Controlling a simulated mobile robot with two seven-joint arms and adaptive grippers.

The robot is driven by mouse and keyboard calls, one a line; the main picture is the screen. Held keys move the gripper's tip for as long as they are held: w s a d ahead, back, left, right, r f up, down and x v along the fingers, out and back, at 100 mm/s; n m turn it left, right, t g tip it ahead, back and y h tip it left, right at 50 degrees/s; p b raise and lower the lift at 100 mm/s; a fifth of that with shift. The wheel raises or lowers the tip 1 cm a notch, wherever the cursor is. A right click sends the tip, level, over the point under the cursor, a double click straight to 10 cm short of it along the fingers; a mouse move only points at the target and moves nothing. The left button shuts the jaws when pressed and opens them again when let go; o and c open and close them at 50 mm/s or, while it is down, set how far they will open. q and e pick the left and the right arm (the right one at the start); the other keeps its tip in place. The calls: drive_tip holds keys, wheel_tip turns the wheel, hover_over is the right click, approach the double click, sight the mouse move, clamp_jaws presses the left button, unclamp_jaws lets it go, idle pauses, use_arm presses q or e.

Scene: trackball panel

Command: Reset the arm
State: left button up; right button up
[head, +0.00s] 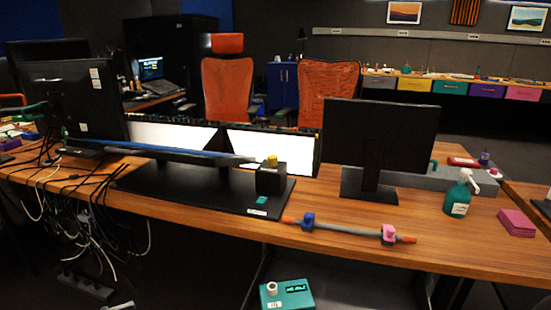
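Neither of my grippers is in view, and I cannot make out either arm. A teal box (287,295) with a pale round knob or ball (272,288) and a small dark display (296,289) sits at the bottom centre, below the desk edge. Its lower part is cut off by the frame. It may be the trackball panel, but I cannot tell for certain.
The wooden desk (342,247) holds a black box (271,179) with a yellow top, a grey bar (345,230) with blue and pink clamps, a green bottle (459,195), pink pads (516,222) and monitors (381,135). Loose cables (70,190) hang at left.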

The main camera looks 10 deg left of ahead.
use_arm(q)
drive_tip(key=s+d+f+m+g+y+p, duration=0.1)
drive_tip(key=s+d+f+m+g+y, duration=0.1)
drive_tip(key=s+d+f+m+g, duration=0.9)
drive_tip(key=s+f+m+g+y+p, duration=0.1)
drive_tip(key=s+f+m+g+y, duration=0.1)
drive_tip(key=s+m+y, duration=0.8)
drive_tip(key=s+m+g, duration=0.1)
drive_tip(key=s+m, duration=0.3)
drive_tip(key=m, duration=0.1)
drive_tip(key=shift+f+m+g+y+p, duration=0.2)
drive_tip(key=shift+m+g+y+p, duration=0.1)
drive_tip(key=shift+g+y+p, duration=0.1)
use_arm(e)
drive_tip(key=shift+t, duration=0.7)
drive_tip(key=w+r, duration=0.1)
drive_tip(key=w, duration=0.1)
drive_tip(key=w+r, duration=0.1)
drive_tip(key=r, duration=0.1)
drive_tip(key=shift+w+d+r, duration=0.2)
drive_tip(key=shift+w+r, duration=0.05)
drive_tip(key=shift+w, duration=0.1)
